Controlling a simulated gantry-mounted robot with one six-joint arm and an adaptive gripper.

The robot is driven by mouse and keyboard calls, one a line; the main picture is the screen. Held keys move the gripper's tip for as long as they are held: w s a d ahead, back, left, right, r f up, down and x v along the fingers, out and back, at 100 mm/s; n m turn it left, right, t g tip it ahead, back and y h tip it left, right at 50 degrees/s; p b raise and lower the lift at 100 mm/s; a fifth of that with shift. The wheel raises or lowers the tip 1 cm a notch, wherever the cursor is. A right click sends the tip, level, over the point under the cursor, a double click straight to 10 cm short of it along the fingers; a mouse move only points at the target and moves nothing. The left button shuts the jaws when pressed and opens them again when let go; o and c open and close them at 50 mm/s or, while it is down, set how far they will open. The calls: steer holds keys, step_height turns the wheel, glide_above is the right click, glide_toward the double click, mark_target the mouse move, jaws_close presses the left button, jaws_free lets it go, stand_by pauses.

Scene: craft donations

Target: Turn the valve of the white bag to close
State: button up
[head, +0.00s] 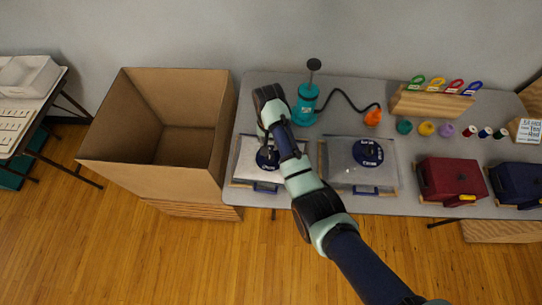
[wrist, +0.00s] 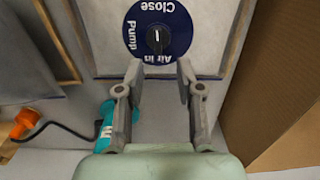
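The white bag (head: 245,172) lies flat at the left end of the table, beside the cardboard box; it also fills the top of the wrist view (wrist: 105,62). Its round navy valve dial (wrist: 184,22) reads Close, Pump and Air in, upside down in the wrist view. The black knob (wrist: 158,41) at its centre has a short white mark, roughly vertical in that view; which end points is unclear. My gripper (wrist: 160,78) is open and empty, with its fingertips just short of the knob in the picture. In the head view my arm partly covers the dial (head: 267,157).
A second, greyer bag (head: 345,176) with a similar dial lies to the right. A teal pump (head: 305,104) with a black hose and orange nozzle (head: 373,117) stands behind. An open cardboard box (head: 150,178) borders the left. Red (head: 452,178) and navy bags sit farther right.

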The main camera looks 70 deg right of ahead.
mark_target(270, 153)
steer(key=shift+s+d+f, duration=0.1)
steer(key=shift+d+f, duration=0.1)
steer(key=shift+f, duration=0.05)
step_height(270, 153, down, 7)
steer(key=shift+d+f+b, duration=0.1)
steer(key=shift+f+b, duration=0.05)
steer(key=shift+b, duration=1.05)
jaws_close()
